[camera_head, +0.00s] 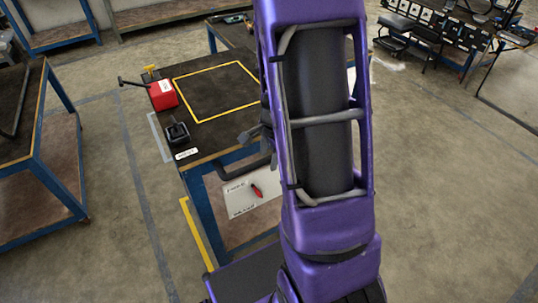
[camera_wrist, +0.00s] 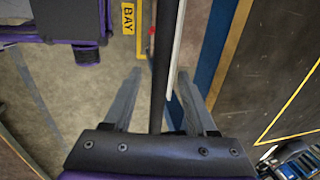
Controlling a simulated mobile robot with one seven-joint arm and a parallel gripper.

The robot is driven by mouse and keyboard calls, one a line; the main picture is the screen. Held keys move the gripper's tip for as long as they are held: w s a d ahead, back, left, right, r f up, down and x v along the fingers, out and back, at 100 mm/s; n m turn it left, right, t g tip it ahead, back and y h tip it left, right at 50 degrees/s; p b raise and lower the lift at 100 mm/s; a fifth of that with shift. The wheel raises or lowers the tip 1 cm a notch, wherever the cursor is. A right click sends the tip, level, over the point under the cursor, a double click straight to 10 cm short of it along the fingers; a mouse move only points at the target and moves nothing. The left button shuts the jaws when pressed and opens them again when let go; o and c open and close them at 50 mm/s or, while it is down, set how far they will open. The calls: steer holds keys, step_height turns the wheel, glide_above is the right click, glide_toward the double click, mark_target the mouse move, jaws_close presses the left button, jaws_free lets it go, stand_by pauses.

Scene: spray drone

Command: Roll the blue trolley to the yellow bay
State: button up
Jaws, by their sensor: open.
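The blue trolley (camera_head: 197,205) has blue legs, a dark top with a yellow outlined square, and a lower shelf. Its black handle (camera_head: 238,170) sticks out at the near end, partly hidden by my arm. In the wrist view the dark bar of the handle (camera_wrist: 160,60) runs lengthwise between the fingers of my gripper (camera_wrist: 160,76). The gripper is open around the bar; I cannot tell whether either finger touches it. A yellow line (camera_head: 197,236) lies on the floor beside the trolley. A yellow BAY label (camera_wrist: 128,18) shows in the wrist view.
A red box (camera_head: 162,95) and a small black device (camera_head: 177,134) stand on the trolley top. A workbench (camera_head: 22,120) stands at the left, and a black tool stand (camera_head: 450,30) at the back right. Floor at the right is clear.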

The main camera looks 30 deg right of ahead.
steer(key=s+r+p, duration=0.1)
steer(key=s+r, duration=0.2)
steer(key=r, duration=1.4)
steer(key=shift+s, duration=0.2)
steer(key=shift+w+d+r, duration=0.1)
